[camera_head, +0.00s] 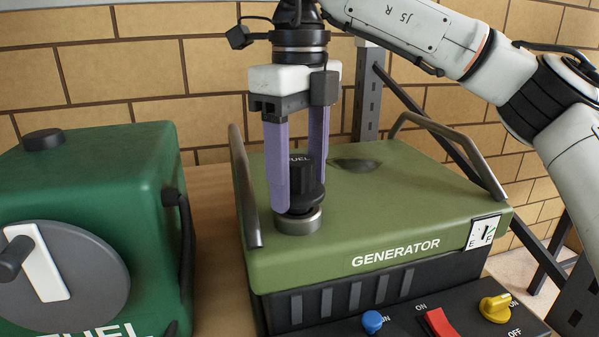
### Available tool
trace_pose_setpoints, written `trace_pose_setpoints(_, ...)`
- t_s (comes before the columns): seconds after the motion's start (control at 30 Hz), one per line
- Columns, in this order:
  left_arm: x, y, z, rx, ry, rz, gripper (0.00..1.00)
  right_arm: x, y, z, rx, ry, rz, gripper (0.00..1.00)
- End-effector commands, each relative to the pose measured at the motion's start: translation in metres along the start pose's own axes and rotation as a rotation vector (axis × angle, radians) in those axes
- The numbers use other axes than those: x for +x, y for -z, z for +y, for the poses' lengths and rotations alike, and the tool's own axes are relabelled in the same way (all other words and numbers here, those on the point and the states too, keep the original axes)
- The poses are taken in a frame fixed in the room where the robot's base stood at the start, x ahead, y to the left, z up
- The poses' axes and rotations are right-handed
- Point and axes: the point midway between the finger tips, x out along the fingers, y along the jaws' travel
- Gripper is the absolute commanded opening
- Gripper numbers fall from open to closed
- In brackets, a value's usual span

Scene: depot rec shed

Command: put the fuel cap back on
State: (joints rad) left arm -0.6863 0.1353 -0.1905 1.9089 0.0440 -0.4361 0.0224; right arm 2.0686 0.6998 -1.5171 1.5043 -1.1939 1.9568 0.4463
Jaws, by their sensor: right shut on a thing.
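The black fuel cap (302,172), marked FUEL on top, is between the purple fingers of my right gripper (298,190). The gripper points straight down and is shut on the cap. The cap is upright at the metal filler neck (298,222) on top of the green generator (400,200). The cap's lower edge looks to be at the neck's rim; I cannot tell whether it is seated or threaded. My left gripper is not in view.
A dark green fuel container (100,190) with a round crank disc stands at the left. Handle bars (243,185) rise along the generator's sides. A fuel gauge (484,233), blue knob (372,322), red switch (440,323) and yellow knob (495,308) are at the front. A brick wall is behind.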

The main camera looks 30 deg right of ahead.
Motion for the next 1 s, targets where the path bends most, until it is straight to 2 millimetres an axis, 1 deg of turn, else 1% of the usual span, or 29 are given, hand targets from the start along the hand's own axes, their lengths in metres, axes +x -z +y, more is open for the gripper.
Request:
trace_pose_setpoints(0.8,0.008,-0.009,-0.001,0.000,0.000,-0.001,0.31,0.017,0.000,0.000,0.000,0.000,-0.001,0.36)
trace_pose_setpoints(0.97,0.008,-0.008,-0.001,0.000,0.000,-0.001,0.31,0.016,0.000,0.000,0.000,0.000,-0.002,0.36)
trace_pose_setpoints(1.0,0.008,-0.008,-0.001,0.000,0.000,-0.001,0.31,0.016,0.000,0.000,0.000,0.000,-0.002,0.63)
